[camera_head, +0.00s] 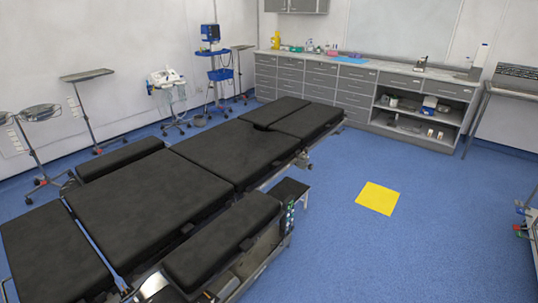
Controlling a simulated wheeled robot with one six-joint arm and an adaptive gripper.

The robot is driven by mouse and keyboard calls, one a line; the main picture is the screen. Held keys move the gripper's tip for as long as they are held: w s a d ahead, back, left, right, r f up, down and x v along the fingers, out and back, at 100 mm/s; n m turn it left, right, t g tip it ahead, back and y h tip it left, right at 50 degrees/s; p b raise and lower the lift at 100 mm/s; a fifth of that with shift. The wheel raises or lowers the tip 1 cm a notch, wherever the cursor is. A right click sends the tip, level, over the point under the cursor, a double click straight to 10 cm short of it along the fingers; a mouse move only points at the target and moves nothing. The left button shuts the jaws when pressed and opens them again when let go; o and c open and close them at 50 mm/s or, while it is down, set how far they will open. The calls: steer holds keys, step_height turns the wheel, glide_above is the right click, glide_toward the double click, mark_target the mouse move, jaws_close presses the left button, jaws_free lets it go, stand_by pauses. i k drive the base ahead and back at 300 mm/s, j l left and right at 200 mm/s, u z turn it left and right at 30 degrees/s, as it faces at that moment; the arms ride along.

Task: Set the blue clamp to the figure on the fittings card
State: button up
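The operating table (150,190) with black pads stretches from the lower left to the middle. A small dark block with tiny coloured marks (289,218) is on the table's near right side, too small to read. I cannot make out a blue clamp or a fittings card in this view. My gripper is not in view.
A yellow square (378,198) lies on the open blue floor right of the table. A grey counter (370,74) with drawers lines the back wall. A wheeled stand (211,60) and tray stand (86,75) are behind the table. Part of some equipment (525,210) shows at the right edge.

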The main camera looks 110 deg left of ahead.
mark_target(303, 159)
steer(key=i+u, duration=0.2)
steer(key=u, duration=1.75)
steer(key=i+l+u, duration=0.1)
steer(key=u, duration=0.3)
steer(key=i+l+u, duration=0.1)
steer(key=l+u, duration=0.4)
steer(key=u, duration=0.3)
steer(key=l+u, duration=0.1)
steer(key=l, duration=0.45)
steer(key=i+l+u, duration=0.1)
steer(key=l, duration=0.5)
steer(key=i+l, duration=0.45)
steer(key=i+l+u, duration=0.15)
steer(key=i+l, duration=0.8)
steer(key=l, duration=0.15)
steer(key=i+l+u, duration=0.1)
steer(key=i+l, duration=0.35)
steer(key=l, duration=0.1)
